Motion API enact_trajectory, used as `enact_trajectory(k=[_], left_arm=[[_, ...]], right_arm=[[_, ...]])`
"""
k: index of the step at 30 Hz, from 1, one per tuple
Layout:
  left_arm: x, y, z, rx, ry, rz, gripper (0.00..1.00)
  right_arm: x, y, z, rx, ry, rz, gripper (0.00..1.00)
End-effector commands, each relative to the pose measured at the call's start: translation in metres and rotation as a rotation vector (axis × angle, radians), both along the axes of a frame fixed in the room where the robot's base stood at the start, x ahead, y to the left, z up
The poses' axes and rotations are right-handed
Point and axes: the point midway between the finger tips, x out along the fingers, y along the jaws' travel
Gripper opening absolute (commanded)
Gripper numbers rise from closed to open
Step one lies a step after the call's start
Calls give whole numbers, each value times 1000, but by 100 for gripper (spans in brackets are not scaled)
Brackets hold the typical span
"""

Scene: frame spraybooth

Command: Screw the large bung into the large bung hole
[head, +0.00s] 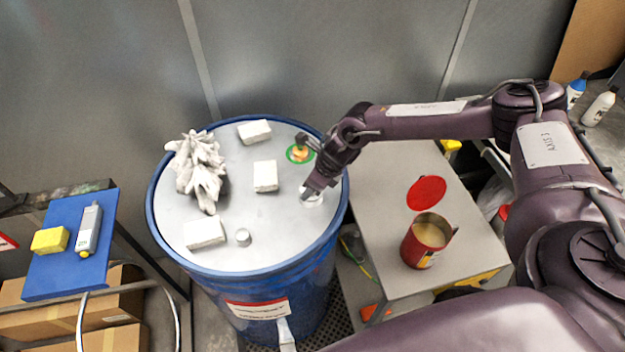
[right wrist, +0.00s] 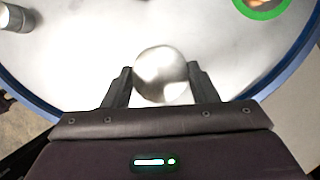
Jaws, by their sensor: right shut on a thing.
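The large bung, a round silver-white cap, is between the fingers of my right gripper (head: 309,190), near the right rim of the blue drum (head: 160,225). In the right wrist view the large bung (right wrist: 162,73) fills the gap between both fingertips of the gripper (right wrist: 160,88), which is shut on it. The bung sits at or just above the grey drum top (head: 225,155); I cannot tell whether it touches. My left gripper is not in view.
A green ring with a brass fitting (head: 300,153), a small silver cylinder (head: 243,237), several white blocks (head: 265,176) and a crumpled white cloth-like heap (head: 198,168) are on the drum top. A grey table (head: 385,190) with an open red can (head: 427,243) stands at right.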

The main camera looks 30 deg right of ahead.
Motion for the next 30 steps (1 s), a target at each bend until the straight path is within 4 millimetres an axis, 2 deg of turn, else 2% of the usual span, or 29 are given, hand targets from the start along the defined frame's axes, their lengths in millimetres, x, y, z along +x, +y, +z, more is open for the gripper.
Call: enact_trajectory(k=[1,4,13,22,30], left_arm=[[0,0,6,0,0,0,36],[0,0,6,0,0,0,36],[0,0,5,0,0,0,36],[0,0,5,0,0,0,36],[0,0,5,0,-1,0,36]], right_arm=[[-1,2,2,4,1,-45,28],[0,2,1,3,-1,-102,28],[0,2,0,4,0,-123,28],[-1,5,0,4,2,-468,28],[-1,4,0,4,0,-504,28]])
